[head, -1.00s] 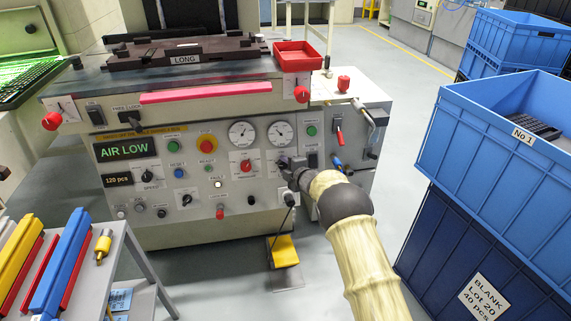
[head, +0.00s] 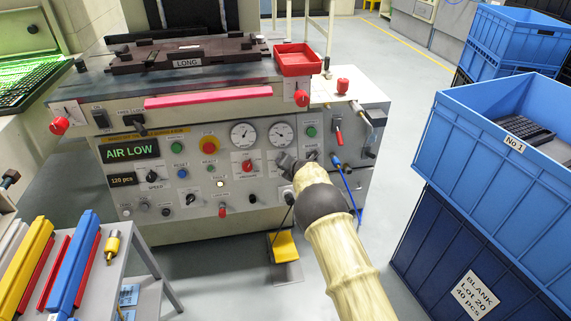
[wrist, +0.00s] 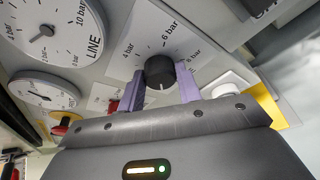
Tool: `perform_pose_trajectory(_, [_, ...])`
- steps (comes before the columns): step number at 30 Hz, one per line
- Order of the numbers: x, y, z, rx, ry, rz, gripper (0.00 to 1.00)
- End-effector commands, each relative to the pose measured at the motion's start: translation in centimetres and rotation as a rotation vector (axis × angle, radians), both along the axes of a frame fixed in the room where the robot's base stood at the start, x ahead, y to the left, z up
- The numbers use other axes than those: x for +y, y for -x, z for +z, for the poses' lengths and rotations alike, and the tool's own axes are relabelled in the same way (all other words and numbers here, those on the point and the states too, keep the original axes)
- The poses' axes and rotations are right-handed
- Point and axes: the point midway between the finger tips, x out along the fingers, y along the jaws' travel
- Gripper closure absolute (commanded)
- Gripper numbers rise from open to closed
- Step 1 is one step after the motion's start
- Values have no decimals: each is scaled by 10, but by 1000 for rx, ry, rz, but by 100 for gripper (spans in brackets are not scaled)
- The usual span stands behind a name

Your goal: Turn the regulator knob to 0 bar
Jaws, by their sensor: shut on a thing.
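The regulator knob (wrist: 160,72) is black and round with a white pointer line, and sits on a white scale plate marked in bar. In the wrist view its white line points down toward my gripper's body. "4 bar" is printed to the upper left and "6 bar" above. My gripper (wrist: 161,80) has its purple fingers shut on the knob, one on each side. In the head view my gripper (head: 288,164) is at the right part of the machine panel and hides the knob. The 0 bar mark on the scale cannot be made out.
Two round gauges (head: 243,135) sit left of and above my gripper; one, labelled LINE, shows large in the wrist view (wrist: 60,30). The panel carries several switches and a red knob (head: 247,166). Blue crates (head: 470,150) stand close on the right.

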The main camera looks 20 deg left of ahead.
Motion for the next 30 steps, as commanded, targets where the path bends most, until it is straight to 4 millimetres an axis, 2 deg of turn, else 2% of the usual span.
perform_pose_trajectory(6, [1, 1, -2, -35, 65, 25, 88])
perform_pose_trajectory(20, [1, 2, -3, -43, 80, 31, 88])
perform_pose_trajectory(21, [1, 2, -3, -43, 80, 31, 62])
perform_pose_trajectory(24, [0, 1, -3, -44, 79, 31, 44])
perform_pose_trajectory(30, [0, 1, -1, -45, 77, 30, 44])
